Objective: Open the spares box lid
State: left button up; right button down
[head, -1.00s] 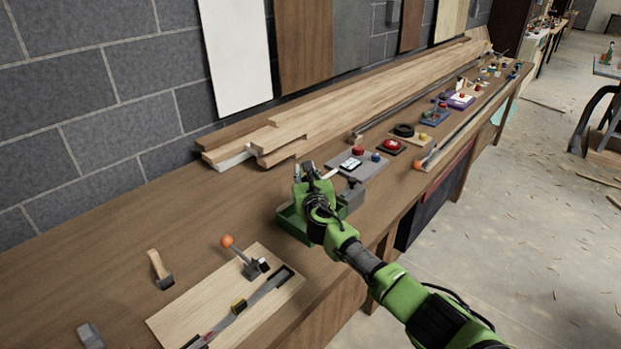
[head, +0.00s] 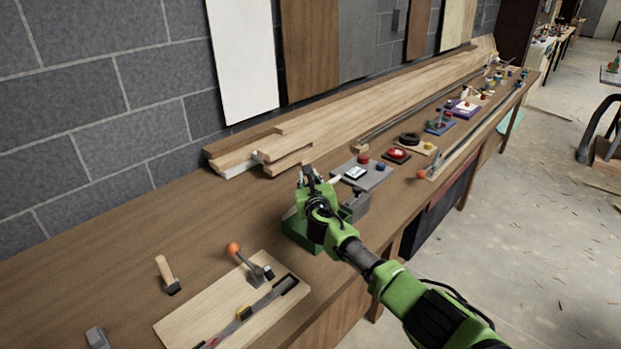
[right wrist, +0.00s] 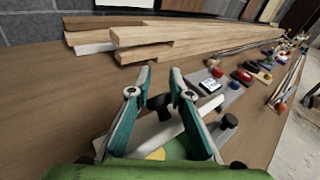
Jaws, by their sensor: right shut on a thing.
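The spares box is the small green box (head: 300,236) on the workbench, partly hidden by my right arm. My right gripper (head: 310,174) is over it, and in the right wrist view the gripper (right wrist: 160,72) has its two fingers around a dark knob (right wrist: 160,101). It is shut on this knob. A pale grey panel (right wrist: 155,129), seemingly the lid, lies by the knob; its exact tilt is unclear. Something yellow (right wrist: 155,154) and green shows below the panel. My left gripper is not in view.
A grey block (head: 356,204) with a dark knob stands close right of the box. A wooden board with an orange-knobbed lever (head: 234,249) and a hammer (head: 167,275) lie to the left. Long planks (head: 380,104) lie behind. Bare bench lies left of the gripper.

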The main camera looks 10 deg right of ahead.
jog(key=shift+s+a+f, duration=0.15)
jog(key=shift+a+f, duration=0.1)
jog(key=shift+f, duration=0.2)
jog(key=shift+s+a+f, duration=0.15)
jog(key=shift+a+f, duration=0.05)
jog(key=shift+f, duration=0.2)
jog(key=c, duration=2)
grip_release()
jog(key=shift+o, duration=1.4)
jog(key=shift+a, duration=0.25)
